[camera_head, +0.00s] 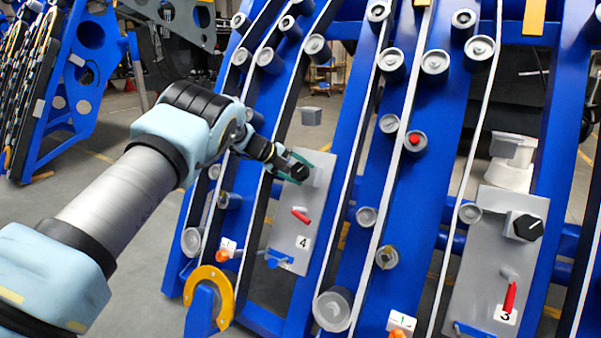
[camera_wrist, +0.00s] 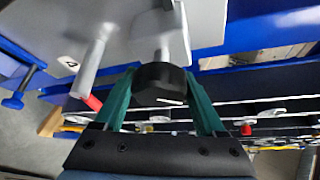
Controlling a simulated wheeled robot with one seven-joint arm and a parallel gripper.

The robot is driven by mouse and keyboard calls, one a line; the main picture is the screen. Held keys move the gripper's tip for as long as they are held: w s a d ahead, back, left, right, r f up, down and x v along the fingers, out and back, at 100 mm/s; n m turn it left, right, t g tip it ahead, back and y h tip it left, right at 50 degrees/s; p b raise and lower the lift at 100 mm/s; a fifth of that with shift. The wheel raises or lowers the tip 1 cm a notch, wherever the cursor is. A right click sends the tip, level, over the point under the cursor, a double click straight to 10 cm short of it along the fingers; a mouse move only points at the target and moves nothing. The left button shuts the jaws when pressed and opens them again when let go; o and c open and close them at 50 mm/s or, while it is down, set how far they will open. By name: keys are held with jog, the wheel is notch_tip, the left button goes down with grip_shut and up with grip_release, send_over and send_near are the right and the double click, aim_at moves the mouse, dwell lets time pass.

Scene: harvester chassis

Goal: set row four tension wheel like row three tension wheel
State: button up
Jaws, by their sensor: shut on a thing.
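The row four tension wheel (camera_head: 299,171) is a black knob on the upper part of the grey plate marked 4 (camera_head: 318,190). My gripper (camera_head: 293,164) is shut on this wheel. In the wrist view its green fingers stand on both sides of the black wheel (camera_wrist: 160,82), and a short white mark shows on its near face. In the head view the fingers partly cover the wheel and its mark cannot be read. The row three tension wheel (camera_head: 528,228) is a black knob on the grey plate marked 3 (camera_head: 475,270) at the right. Its white mark points right and slightly up.
A red handle (camera_head: 300,216) sits below the row four wheel, and another red handle (camera_head: 510,297) below the row three wheel. Blue frame beams, white belts and several grey rollers (camera_head: 435,63) surround the plates. An orange knob (camera_head: 222,254) is at lower left.

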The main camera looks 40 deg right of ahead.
jog(key=o, duration=1.3)
jog(key=v, duration=1)
jog(key=shift+a+r, duration=0.2)
jog(key=shift+a, duration=0.15)
